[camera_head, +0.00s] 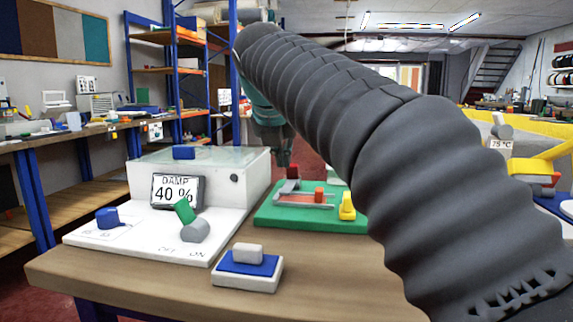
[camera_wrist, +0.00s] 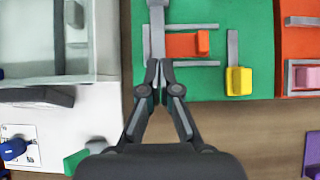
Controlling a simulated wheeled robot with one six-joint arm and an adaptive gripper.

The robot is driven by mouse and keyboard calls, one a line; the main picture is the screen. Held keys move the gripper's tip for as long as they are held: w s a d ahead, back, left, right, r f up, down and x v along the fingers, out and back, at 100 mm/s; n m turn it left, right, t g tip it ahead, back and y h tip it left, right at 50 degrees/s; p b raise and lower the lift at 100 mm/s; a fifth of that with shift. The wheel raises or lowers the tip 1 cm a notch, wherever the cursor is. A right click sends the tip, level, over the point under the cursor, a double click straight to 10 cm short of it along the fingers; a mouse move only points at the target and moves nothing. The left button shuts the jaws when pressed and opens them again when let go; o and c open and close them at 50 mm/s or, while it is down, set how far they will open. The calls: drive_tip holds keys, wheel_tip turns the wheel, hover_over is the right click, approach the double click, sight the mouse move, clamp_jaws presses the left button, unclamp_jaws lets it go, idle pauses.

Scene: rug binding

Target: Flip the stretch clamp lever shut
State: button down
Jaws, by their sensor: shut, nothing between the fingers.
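A green board (camera_head: 275,216) lies on the wooden table; it also shows in the wrist view (camera_wrist: 205,85). On it are an orange-red block between grey rails (camera_wrist: 187,46), a yellow block (camera_wrist: 239,80) with a grey bar, and a grey upright bar (camera_wrist: 157,25) at the left. I cannot tell for sure which of these is the stretch clamp lever. My gripper (camera_wrist: 160,70) is shut and empty. Its tips appear at the near end of the grey bar, over the board's left edge; contact is unclear. In the head view my arm hides part of the board's right side.
Left of the board stands a white unit with a clear-topped box (camera_head: 200,166), a "DAMP 40 %" display (camera_head: 177,191) and a green-and-grey lever (camera_head: 186,212). A blue-and-white block (camera_head: 248,270) sits in front. An orange-red board (camera_wrist: 297,50) lies to the right.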

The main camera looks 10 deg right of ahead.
sight(293, 174)
drive_tip(key=b+x, duration=0.2)
drive_tip(key=x, duration=0.7)
drive_tip(key=shift+f, duration=0.15)
drive_tip(key=w, duration=0.1)
drive_tip(key=w+d+r, duration=0.1)
drive_tip(key=shift+w+r+p, duration=0.1)
drive_tip(key=shift+w+p, duration=0.25)
drive_tip(key=shift+w, duration=0.05)
drive_tip(key=shift+w+d+r, duration=0.15)
drive_tip(key=shift+w+r, duration=0.1)
drive_tip(key=shift+w, duration=0.15)
